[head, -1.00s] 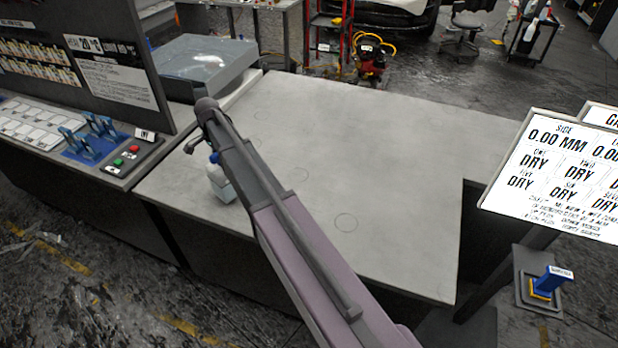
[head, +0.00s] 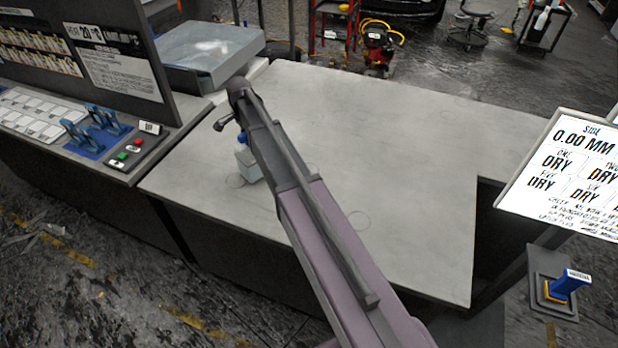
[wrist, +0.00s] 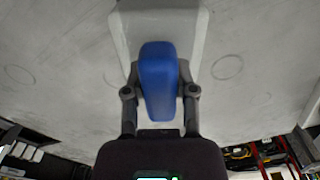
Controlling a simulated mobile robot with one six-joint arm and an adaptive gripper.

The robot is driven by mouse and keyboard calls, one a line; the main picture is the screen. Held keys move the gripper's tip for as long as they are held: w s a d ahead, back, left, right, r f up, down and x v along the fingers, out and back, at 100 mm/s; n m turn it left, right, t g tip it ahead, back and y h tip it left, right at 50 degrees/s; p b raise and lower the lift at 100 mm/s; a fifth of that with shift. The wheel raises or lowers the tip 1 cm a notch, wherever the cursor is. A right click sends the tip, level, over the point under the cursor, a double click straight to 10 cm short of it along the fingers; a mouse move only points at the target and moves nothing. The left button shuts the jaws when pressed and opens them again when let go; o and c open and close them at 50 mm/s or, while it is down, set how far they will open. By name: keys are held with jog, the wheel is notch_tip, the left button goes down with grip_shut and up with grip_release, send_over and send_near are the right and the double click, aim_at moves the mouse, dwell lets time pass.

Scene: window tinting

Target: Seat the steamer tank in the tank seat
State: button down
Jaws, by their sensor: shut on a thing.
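The steamer tank, a whitish bottle-like body (head: 247,164) with a blue top, is under the end of my arm in the head view, over the grey worktop. In the wrist view its pale body (wrist: 190,22) lies beyond the blue top (wrist: 158,75). My gripper (wrist: 160,92) is shut on the blue top, one finger on each side. My arm hides part of the tank in the head view. I cannot tell whether it touches the worktop. I cannot make out the tank seat for certain.
The grey worktop (head: 410,150) is mostly bare, with several faint circles marked on it. A control panel with blue levers (head: 97,127) stands left. A clear-lidded box (head: 208,50) is at the back left. A display board (head: 570,165) and a blue-handled item (head: 567,283) are right.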

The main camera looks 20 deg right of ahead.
jog(key=shift+d, duration=0.15)
jog(key=shift+s+d+r, duration=0.1)
jog(key=shift+s+d, duration=0.25)
jog(key=shift+d, duration=0.05)
jog(key=s+d+r+n+p, duration=0.2)
jog(key=s+d, duration=0.7)
jog(key=s+d+r+n+p, duration=0.2)
jog(key=s+d+n, duration=0.1)
jog(key=s+d, duration=0.6)
jog(key=shift+d, duration=0.2)
jog(key=w+a+f+b, duration=0.1)
jog(key=w+a, duration=0.7)
jog(key=w, duration=0.4)
jog(key=shift+w+f, duration=0.15)
jog(key=shift+f, duration=0.05)
jog(key=shift+w+a, duration=0.1)
